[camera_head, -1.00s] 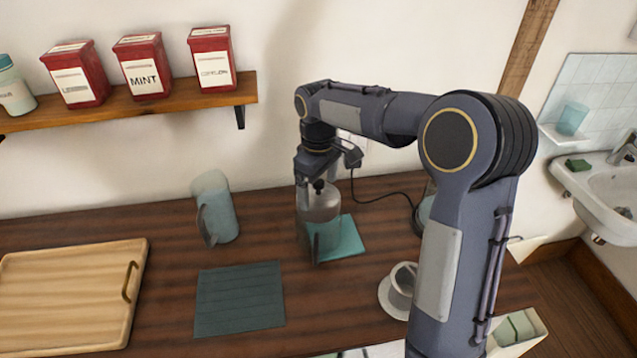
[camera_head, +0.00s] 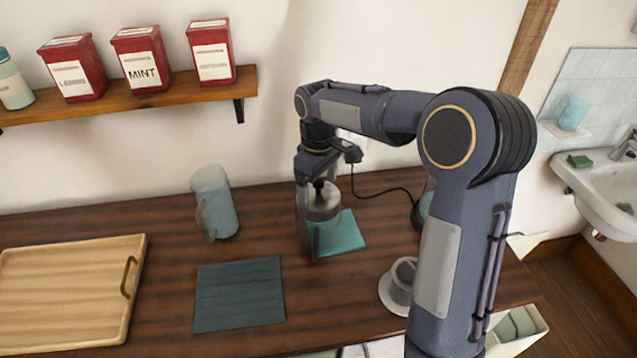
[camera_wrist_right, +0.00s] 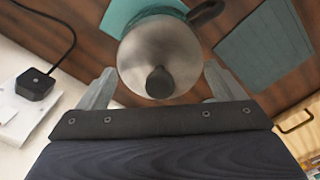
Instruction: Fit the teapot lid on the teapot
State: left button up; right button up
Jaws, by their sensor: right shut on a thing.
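The teapot lid (camera_head: 322,207) is a grey metallic disc with a dark knob. It fills the middle of the right wrist view (camera_wrist_right: 178,50), with its knob toward me. My right gripper (camera_head: 316,222) points down over the teal mat, shut on the lid, with a finger on either side of it in the wrist view. The teapot is mostly hidden under the lid and behind the fingers; a dark handle (camera_wrist_right: 206,13) sticks out past the lid's edge in the wrist view. I cannot tell whether the lid touches the teapot. My left gripper is not in view.
A teal mat (camera_head: 347,238) lies under the teapot. A dark green mat (camera_head: 239,295) and a wooden tray (camera_head: 70,300) lie to the left. A glass jug (camera_head: 216,205) stands behind, a cup on a saucer (camera_head: 386,296) to the right. A black cable (camera_head: 385,192) runs behind.

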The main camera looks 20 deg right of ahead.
jog(key=shift+f, duration=0.15)
jog(key=o, duration=0.9)
notch_tip(320, 180, up, 8)
jog(key=shift+f, duration=0.15)
